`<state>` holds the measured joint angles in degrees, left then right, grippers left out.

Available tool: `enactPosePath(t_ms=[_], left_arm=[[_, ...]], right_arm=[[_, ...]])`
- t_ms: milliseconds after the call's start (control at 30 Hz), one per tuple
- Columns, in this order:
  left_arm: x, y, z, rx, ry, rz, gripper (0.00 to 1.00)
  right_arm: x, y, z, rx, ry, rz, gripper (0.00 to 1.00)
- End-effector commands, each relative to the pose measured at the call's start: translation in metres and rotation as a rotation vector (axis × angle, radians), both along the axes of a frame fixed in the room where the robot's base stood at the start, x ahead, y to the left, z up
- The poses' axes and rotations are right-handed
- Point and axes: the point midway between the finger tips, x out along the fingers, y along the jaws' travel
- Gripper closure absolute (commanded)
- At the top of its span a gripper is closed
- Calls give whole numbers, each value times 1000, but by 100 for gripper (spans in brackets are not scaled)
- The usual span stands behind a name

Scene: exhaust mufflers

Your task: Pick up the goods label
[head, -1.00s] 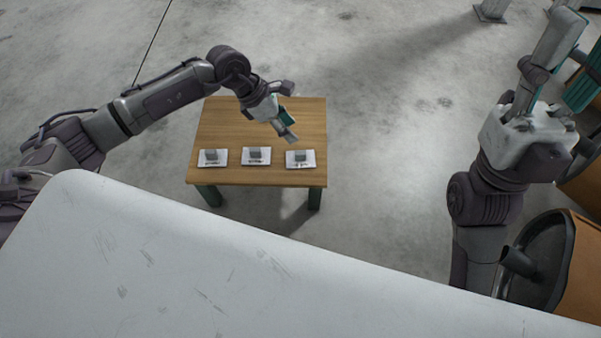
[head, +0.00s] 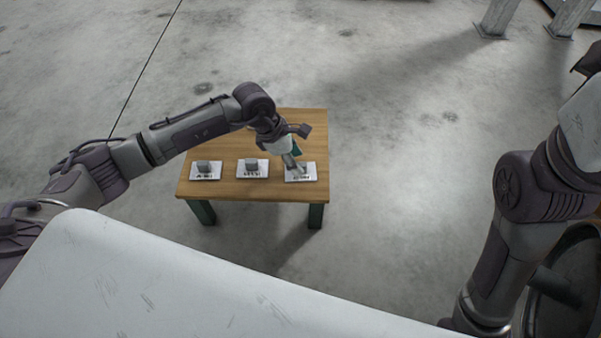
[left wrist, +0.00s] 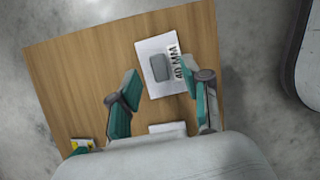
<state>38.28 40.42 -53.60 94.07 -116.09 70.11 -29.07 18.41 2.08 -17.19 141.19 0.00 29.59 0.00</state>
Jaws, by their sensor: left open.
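Three white label cards, each with a small grey block on it, lie in a row on the wooden table (head: 225,186): the left card (head: 205,177), the middle card (head: 252,174) and the right card (head: 300,178). My left gripper (head: 294,165) is open over the right card and partly hides its block. In the left wrist view, the fingers (left wrist: 159,72) stand apart on either side of the grey block (left wrist: 160,67) on a card (left wrist: 155,44) printed "40 MM". I see no contact with it. My right gripper is out of the picture; only its arm shows at the right.
Another card (left wrist: 168,128) shows partly behind the gripper body in the left wrist view, and a card with a yellow mark (left wrist: 82,145) lies at the table's edge. The concrete floor around the table is clear. Grey metal posts (head: 495,18) stand at the back right.

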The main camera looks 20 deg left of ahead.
Motion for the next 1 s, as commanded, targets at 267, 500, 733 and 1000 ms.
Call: enactPosePath(t_ms=[267,500,733,1000], left_arm=[[5,-12,-31,0,0,1,52],[5,-12,-30,0,0,1,52],[5,-12,-30,0,0,1,89],[5,-12,-30,0,0,1,97]], right_arm=[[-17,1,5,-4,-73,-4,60],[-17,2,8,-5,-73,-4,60],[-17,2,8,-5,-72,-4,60],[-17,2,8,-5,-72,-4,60]])
